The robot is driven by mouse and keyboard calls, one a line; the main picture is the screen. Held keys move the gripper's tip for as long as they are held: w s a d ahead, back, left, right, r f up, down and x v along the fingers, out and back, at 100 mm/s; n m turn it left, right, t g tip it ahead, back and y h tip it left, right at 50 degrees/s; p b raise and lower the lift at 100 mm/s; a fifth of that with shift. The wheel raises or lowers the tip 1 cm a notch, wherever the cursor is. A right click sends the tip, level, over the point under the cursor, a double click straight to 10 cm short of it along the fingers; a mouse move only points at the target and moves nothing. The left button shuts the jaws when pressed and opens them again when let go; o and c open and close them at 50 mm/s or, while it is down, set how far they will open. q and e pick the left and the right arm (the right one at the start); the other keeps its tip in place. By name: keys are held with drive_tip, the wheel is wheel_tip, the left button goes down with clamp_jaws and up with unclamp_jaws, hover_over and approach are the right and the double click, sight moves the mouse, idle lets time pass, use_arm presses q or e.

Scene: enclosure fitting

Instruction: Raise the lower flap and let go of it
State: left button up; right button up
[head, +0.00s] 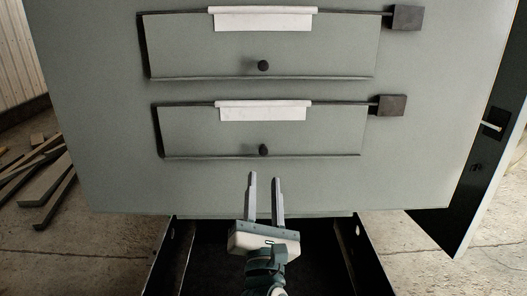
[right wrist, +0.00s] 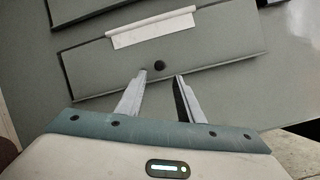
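The lower flap (head: 330,131) is a grey-green panel on the upright enclosure front. It hangs down over its opening, with a white strip (head: 263,112) at its top and a small dark round knob (head: 263,151) near its bottom edge. The flap (right wrist: 215,58) and knob (right wrist: 159,66) also show in the right wrist view. My right gripper (head: 264,176) is open and empty, just below the knob in the head view. In the right wrist view its fingertips (right wrist: 160,74) point at the knob, apart from each other. My left gripper is not in view.
An upper flap (head: 320,45) with its own knob hangs above the lower one. Dark blocks (head: 388,105) sit at the right ends of the hinge rods. Planks (head: 50,185) lie on the floor at left, and a dark panel (head: 480,165) stands at right.

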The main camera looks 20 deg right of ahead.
sight(264, 154)
drive_tip(key=p+x, duration=0.2)
drive_tip(key=x, duration=0.6)
drive_tip(key=shift+w+d+r, duration=0.1)
drive_tip(key=shift+w+r, duration=0.05)
drive_tip(key=shift+w, duration=0.2)
clamp_jaws()
